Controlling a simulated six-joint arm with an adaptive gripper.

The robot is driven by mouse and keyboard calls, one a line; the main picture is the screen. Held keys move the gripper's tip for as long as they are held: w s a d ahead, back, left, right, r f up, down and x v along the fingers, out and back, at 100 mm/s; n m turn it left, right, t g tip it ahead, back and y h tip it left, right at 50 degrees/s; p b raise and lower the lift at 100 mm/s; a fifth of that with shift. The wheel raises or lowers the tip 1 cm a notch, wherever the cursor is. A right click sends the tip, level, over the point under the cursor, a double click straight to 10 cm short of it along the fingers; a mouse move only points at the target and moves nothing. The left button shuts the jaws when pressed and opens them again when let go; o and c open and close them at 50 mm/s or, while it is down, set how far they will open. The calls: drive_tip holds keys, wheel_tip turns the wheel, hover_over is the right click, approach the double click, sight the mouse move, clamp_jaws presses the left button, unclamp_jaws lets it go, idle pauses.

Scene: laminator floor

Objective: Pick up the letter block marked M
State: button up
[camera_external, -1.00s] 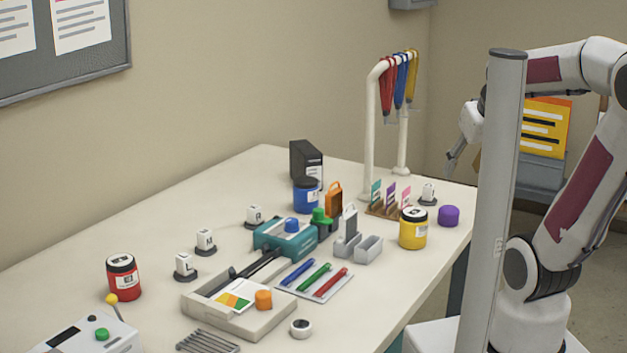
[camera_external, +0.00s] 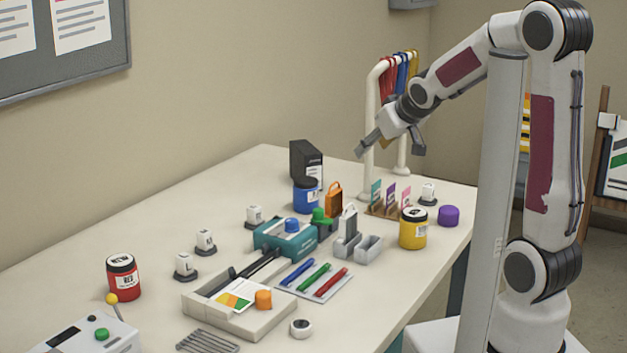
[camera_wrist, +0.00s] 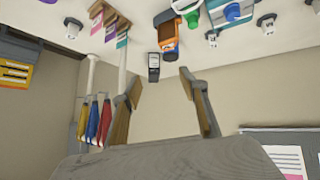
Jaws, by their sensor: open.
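Several small white letter blocks stand on dark round bases: one at the front left (camera_external: 185,266), one behind it (camera_external: 205,241), one farther back (camera_external: 254,215) and one at the far right (camera_external: 428,194). Their letters are too small to read, so I cannot tell which is M. In the wrist view blocks show upside down at the top left (camera_wrist: 73,27), top right (camera_wrist: 267,23) and between them (camera_wrist: 212,38). My gripper (camera_external: 391,151) is open and empty, high above the back right of the table; its spread fingers also show in the wrist view (camera_wrist: 160,81).
A white hook stand (camera_external: 369,135) with coloured hanging tools is close to my gripper. Below are a black binder (camera_external: 305,162), a blue jar (camera_external: 305,195), a card rack (camera_external: 385,210) and a yellow jar (camera_external: 413,230). The table's left back area is clear.

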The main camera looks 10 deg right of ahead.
drive_tip(key=w+a+f+n+y, duration=0.1)
drive_tip(key=a+f, duration=0.3)
drive_tip(key=a, duration=0.4)
drive_tip(key=w+a+f+n+y, duration=0.2)
drive_tip(key=a+f, duration=0.3)
drive_tip(key=a, duration=0.4)
drive_tip(key=w+a+f+n+g+y, duration=0.1)
drive_tip(key=w+a+f+n+y, duration=0.1)
drive_tip(key=a, duration=0.7)
drive_tip(key=shift+w+f+y, duration=0.3)
drive_tip(key=shift+w+f, duration=0.15)
drive_tip(key=shift+f, duration=0.2)
drive_tip(key=shift+w+f+y, duration=0.3)
drive_tip(key=shift+w+f, duration=0.15)
drive_tip(key=shift+f, duration=0.15)
drive_tip(key=n+g+y, duration=0.1)
drive_tip(key=n+y, duration=0.1)
approach(211, 232)
drive_tip(key=x, duration=0.3)
drive_tip(key=shift+w+a+f, duration=0.2)
drive_tip(key=shift+f, duration=0.05)
drive_tip(key=shift+x, duration=1.2)
drive_tip(key=shift+a, duration=0.1)
drive_tip(key=shift+w+a, duration=0.1)
